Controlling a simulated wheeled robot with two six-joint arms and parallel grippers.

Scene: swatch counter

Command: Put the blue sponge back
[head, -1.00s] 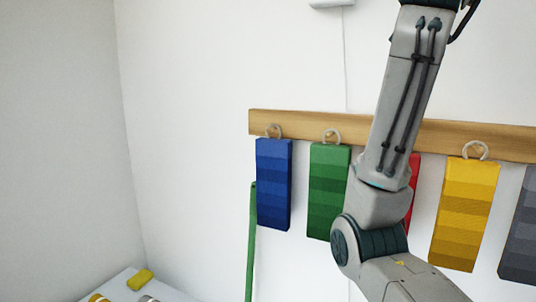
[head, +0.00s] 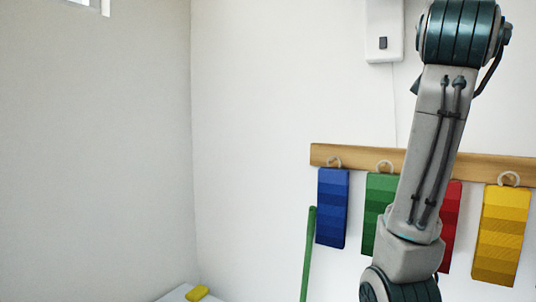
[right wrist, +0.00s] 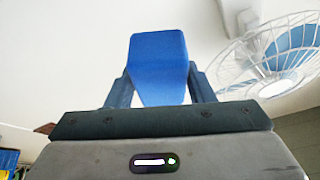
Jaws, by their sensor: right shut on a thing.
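The blue sponge (right wrist: 158,55) is in the right wrist view, held between the two fingers of my right gripper (right wrist: 160,82). The gripper is shut on it, and the sponge sticks out beyond the fingertips. In the head view, a grey arm of mine rises on the right, but no gripper and no blue sponge shows there. My left gripper is in neither current view.
Blue (head: 332,207), green (head: 379,205), red (head: 451,220) and yellow (head: 501,235) swatches hang from a wooden rail (head: 450,165). A yellow block (head: 197,293) lies on a white surface at bottom left. A white caged fan (right wrist: 280,55) shows in the wrist view.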

